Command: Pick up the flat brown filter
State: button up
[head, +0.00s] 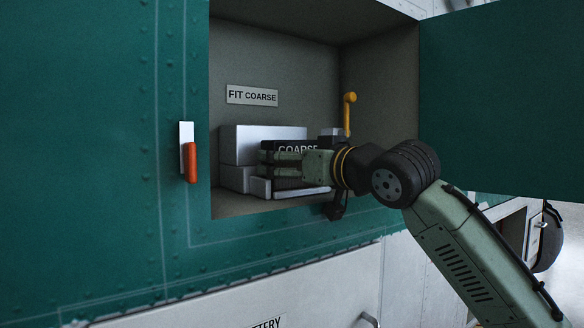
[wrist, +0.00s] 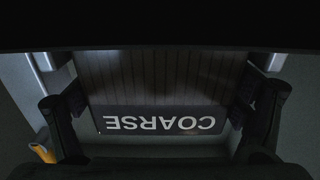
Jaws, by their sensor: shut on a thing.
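A flat, dark filter labelled COARSE (head: 298,148) is in the open compartment, with my gripper (head: 276,162) reaching in from the right. In the wrist view the filter (wrist: 160,85) shows a pleated, dull brownish-grey face and a black label strip reading COARSE upside down. My gripper's fingers (wrist: 160,115) stand at its left and right sides, shut on it. In the head view the fingers cover part of the filter. Whether it touches the tray or boxes below cannot be told.
Pale grey boxes (head: 240,146) stand left of and behind the filter. A sign reading FIT COARSE (head: 252,95) is on the back wall. A yellow handle (head: 348,112) stands at the right. The open door (head: 500,100) is at right; an orange latch handle (head: 190,162) is left of the opening.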

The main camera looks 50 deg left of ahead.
aim_at(298, 143)
jog(key=shift+c, duration=0.7)
jog(key=shift+r, duration=0.15)
jog(key=shift+r, duration=0.3)
jog(key=shift+s+d+r+b, duration=0.1)
jog(key=shift+d+r+b, duration=0.15)
jog(key=shift+r+b, duration=0.3)
jog(key=shift+s+d+r+b, duration=0.1)
jog(key=shift+d+r+b, duration=0.15)
jog(key=shift+r, duration=0.45)
jog(key=s+d+r+b, duration=0.1)
jog(key=s+d+b, duration=0.3)
jog(key=d, duration=0.9)
jog(key=s, duration=0.3)
jog(key=shift+d+r, duration=0.15)
jog(key=shift+r, duration=0.2)
